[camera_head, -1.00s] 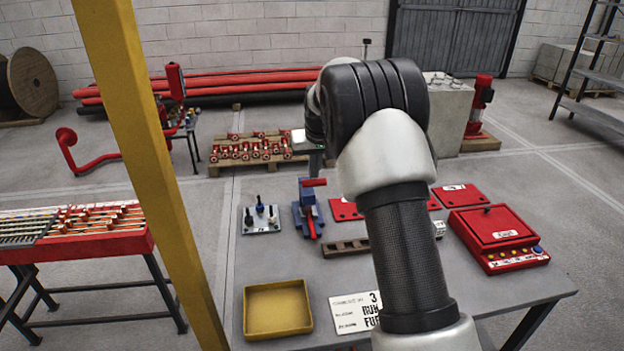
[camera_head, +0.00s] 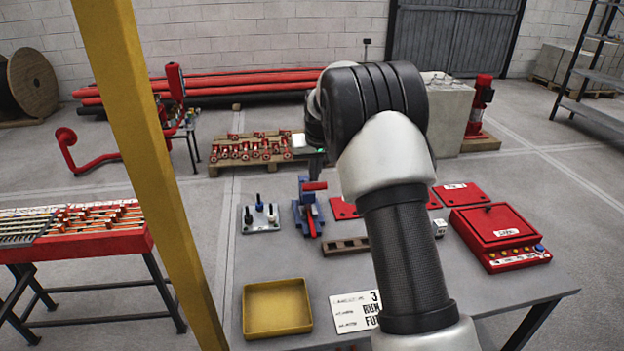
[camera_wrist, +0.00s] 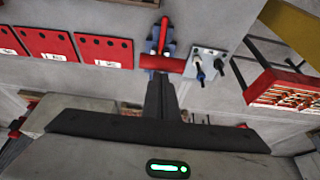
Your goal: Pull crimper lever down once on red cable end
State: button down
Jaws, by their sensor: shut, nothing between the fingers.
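The blue crimper (camera_head: 306,214) stands on the grey workbench, left of my arm in the head view. Its red lever (camera_head: 314,186) sticks out near the top. A red piece (camera_head: 311,222), perhaps the red cable end, shows low on its front. In the wrist view the lever's thick red grip (camera_wrist: 162,64) lies across the picture, with the crimper's body (camera_wrist: 172,48) beyond it. My gripper (camera_wrist: 161,82) is shut and empty, its fingertips close to the grip. I cannot tell whether they touch it.
A grey plate with several knobs (camera_head: 261,217) stands close left of the crimper. A wooden block (camera_head: 345,246) lies in front of it to the right. Red plates (camera_head: 343,208) and a red control box (camera_head: 498,236) lie farther right. A yellow tray (camera_head: 277,308) is at the front.

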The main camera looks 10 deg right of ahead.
aim_at(315, 186)
jog(key=shift+s+f+b, duration=0.2)
jog(key=shift+f+b, duration=0.2)
jog(key=shift+f, duration=0.1)
jog(key=shift+s+f+b, duration=0.2)
jog(key=shift+f+b, duration=0.2)
jog(key=shift+f, duration=0.05)
jog(key=shift+s+f+b, duration=0.45)
jog(key=shift+f+b, duration=0.05)
jog(key=shift+b, duration=0.05)
jog(key=shift+s+f+b, duration=0.3)
jog(key=shift+f+b, duration=0.3)
jog(key=shift+f, duration=0.1)
jog(key=shift+s+f+b, duration=0.25)
jog(key=shift+f+b, duration=0.35)
jog(key=shift+f, duration=0.2)
jog(key=shift+s+f+b, duration=0.2)
jog(key=shift+f+b, duration=0.35)
jog(key=shift+f, duration=0.15)
jog(key=shift+s+f+b, duration=0.15)
jog(key=shift+f+b, duration=0.4)
jog(key=shift+f, duration=0.15)
